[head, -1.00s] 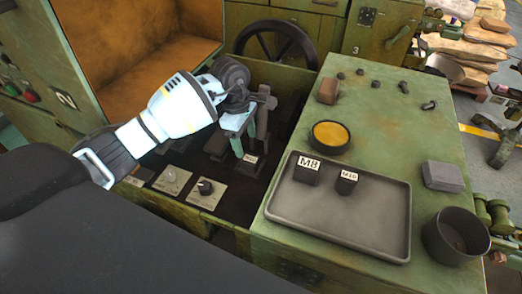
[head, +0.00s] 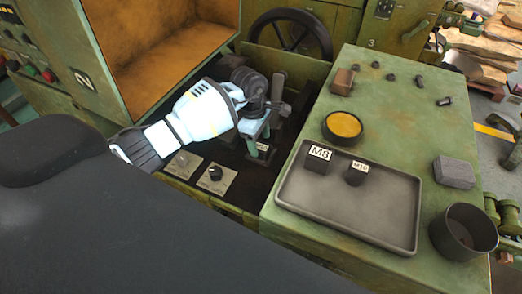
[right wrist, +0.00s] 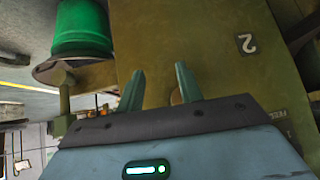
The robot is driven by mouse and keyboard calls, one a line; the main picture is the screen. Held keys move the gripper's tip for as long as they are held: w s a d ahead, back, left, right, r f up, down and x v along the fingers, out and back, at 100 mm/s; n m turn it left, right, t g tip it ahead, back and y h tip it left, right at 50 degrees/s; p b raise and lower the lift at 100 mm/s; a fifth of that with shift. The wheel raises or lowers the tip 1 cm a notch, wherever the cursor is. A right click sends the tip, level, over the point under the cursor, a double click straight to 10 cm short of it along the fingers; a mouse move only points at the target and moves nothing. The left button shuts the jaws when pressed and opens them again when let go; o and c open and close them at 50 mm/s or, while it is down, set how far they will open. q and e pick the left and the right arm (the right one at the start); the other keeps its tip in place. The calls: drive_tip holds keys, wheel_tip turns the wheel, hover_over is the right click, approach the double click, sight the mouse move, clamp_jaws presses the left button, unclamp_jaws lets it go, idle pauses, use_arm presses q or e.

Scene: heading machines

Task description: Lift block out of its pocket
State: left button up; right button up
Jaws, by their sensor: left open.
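My left gripper (head: 262,136) reaches down into the dark recess of the green machine and is open. A small white label (head: 262,147), apparently on a dark block, shows right at its fingertips. The block's sides and its pocket are mostly hidden by the gripper and shadow, and I cannot tell whether the fingers touch it. Two dark blocks, one marked M8 (head: 318,160) and one marked M10 (head: 356,173), stand apart on the grey tray (head: 345,220). My right gripper (right wrist: 160,88) shows in the right wrist view with its fingers apart and nothing between them.
A yellow-filled round tin (head: 343,126), a brown block (head: 342,81), a grey block (head: 454,171), a dark cup (head: 463,232) and several bolts stand on the green top. Upright levers (head: 278,90) and a black handwheel (head: 288,32) are close to my left gripper.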

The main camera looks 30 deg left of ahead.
use_arm(q)
drive_tip(key=shift+d+f, duration=0.15)
drive_tip(key=shift+f, duration=0.65)
drive_tip(key=shift+r, duration=0.1)
clamp_jaws()
